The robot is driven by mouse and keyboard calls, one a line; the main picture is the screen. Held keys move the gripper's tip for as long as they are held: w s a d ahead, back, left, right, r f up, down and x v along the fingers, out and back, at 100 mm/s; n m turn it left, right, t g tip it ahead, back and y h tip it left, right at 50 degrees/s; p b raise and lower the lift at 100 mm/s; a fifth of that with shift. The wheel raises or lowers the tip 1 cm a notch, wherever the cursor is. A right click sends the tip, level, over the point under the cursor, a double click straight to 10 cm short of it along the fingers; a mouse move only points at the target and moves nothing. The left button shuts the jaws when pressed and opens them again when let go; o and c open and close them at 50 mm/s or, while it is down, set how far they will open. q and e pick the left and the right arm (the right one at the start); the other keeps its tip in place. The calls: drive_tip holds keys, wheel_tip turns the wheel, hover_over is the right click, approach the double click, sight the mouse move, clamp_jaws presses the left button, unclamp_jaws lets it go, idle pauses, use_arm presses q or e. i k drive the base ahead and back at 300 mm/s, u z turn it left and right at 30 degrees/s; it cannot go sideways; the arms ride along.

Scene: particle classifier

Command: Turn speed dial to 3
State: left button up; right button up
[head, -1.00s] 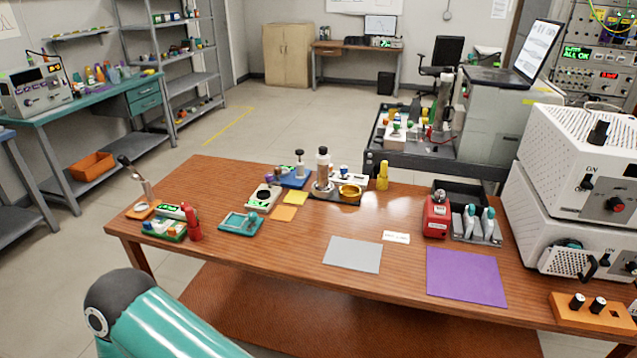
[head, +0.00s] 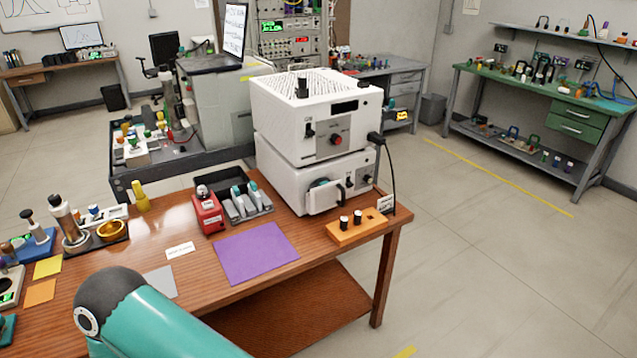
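A white machine of two stacked boxes stands at the back right of the wooden table. The upper box (head: 285,112) has a dark display (head: 344,107), a black switch (head: 309,130) and a red round knob (head: 337,139) on its front. The lower box (head: 287,181) has a small dark knob (head: 367,180) and a protruding drawer-like part (head: 325,197) on its front. I cannot tell which knob is the speed dial, and its numbers are too small to read. Only a teal link of my arm shows at the bottom left. Neither gripper is in view.
A black cord (head: 391,168) hangs at the right. The floor right of the table is clear.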

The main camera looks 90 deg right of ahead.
sight(368, 178)
drive_tip(key=z, duration=0.35)
drive_tip(key=i, duration=0.35)
drive_tip(key=z, duration=2.7)
drive_tip(key=k, duration=0.4)
drive_tip(key=z, duration=0.45)
drive_tip(key=i, duration=1.5)
drive_tip(key=u, duration=0.45)
